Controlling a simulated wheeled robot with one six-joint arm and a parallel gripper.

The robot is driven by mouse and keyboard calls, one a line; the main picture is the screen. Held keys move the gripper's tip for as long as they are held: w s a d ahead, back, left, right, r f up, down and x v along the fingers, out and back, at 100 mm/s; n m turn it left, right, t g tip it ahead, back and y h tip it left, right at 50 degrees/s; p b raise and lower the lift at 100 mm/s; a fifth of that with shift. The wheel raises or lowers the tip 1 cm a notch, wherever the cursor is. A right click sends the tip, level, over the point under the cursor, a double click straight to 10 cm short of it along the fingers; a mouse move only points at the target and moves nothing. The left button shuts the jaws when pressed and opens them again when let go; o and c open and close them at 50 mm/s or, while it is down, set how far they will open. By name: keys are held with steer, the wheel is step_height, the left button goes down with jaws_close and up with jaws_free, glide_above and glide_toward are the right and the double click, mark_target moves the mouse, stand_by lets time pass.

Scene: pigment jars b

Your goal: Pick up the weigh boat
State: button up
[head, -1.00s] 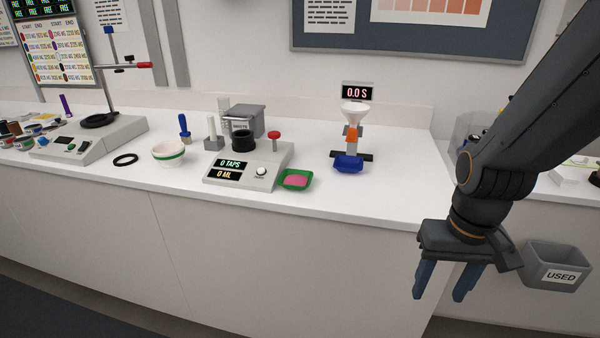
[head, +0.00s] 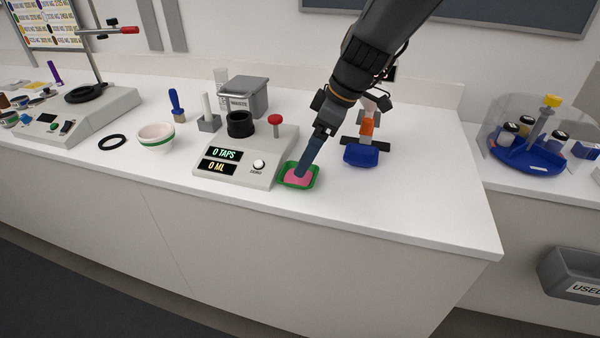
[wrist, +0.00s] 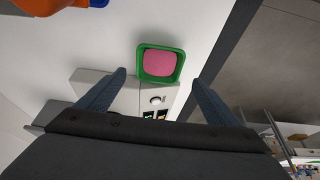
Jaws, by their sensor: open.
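A green weigh boat (head: 313,182) with pink powder in it sits on the white counter, at the right front corner of the tap device. It also shows in the wrist view (wrist: 143,76), ahead of and between the two fingers. My gripper (head: 302,170) is over the boat in the head view, its fingers hiding part of the boat. In the wrist view my gripper (wrist: 158,80) is open, with a blue-grey finger on each side and nothing between them. A blue tray (head: 360,158) of similar shape stands under the funnel stand to the right.
The tap device (head: 232,172) with readouts and a red knob (head: 275,119) stands directly left of the boat. A funnel stand (head: 367,128) is behind right. The counter's front edge is close. The counter (head: 430,190) is clear to the right.

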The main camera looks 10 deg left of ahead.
mark_target(295, 179)
steer(key=shift+p+x, duration=1.15)
steer(key=shift+x, duration=2.2)
steer(key=shift+w+d, duration=0.1)
steer(key=shift+d, duration=0.05)
steer(key=shift+c, duration=0.2)
steer(key=c, duration=1.1)
